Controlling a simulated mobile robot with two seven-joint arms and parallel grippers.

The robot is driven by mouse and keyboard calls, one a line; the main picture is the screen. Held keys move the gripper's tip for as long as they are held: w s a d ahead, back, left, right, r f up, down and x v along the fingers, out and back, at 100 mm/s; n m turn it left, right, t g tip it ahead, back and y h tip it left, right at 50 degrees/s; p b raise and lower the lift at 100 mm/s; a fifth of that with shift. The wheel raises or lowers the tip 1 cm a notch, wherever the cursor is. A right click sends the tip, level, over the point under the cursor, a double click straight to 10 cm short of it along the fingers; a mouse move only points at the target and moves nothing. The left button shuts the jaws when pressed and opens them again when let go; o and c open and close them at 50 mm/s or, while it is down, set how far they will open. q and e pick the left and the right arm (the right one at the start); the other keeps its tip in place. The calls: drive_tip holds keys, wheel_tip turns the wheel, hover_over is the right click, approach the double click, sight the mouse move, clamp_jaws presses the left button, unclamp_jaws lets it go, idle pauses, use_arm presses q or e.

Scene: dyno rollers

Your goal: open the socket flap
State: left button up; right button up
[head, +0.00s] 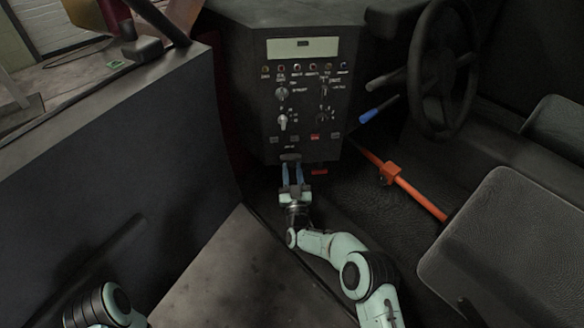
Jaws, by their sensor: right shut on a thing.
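The dark socket flap (290,157) is a small piece at the lower edge of the black control panel (302,100). My right gripper (292,167) reaches up to it from below, with its two blue fingers on either side of the flap's lower part. The right gripper is shut on it. The fingers partly cover the flap, and the socket behind it cannot be made out. Only a piece of my left arm shows at the bottom left; its gripper is out of view.
Knobs and a small display (303,47) are on the panel above. To the right are a steering wheel (441,68), a blue-handled lever (379,110), an orange bar (415,194) and a seat (508,240). A dark side wall (110,160) stands left.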

drive_tip(key=shift+s+f+t, duration=0.15)
drive_tip(key=shift+f+t, duration=0.3)
drive_tip(key=shift+t, duration=0.35)
drive_tip(key=shift+s+f+t, duration=0.15)
drive_tip(key=shift+f+t, duration=0.25)
drive_tip(key=shift+t, duration=0.4)
